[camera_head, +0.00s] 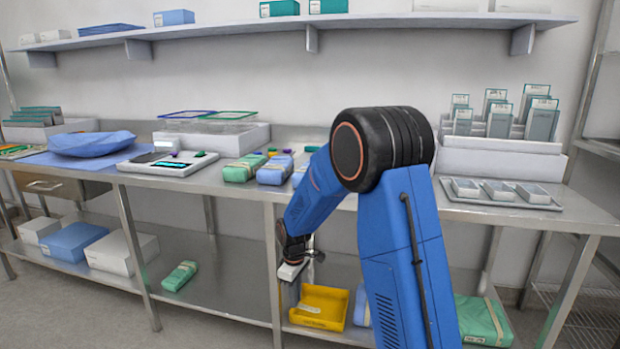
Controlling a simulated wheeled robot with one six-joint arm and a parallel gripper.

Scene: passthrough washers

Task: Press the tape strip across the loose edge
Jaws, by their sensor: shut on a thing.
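My gripper (294,281) hangs low in front of the bench's front edge, above and left of the yellow bin (322,305). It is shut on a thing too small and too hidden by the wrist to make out. A pale block shows at the wrist. On the bench, a green wrapped pack (242,169) and a blue wrapped pack (274,171) lie side by side, each with a light band. A blue wrapped bundle (92,143) lies at the left. No loose edge or separate tape strip can be made out.
The steel bench (225,197) has a lower shelf (225,288) with boxes and a green pack (180,275). A scale (168,164) stands left of the packs. A tray (500,194) and a file rack (500,143) stand right. A wall shelf (200,33) runs above.

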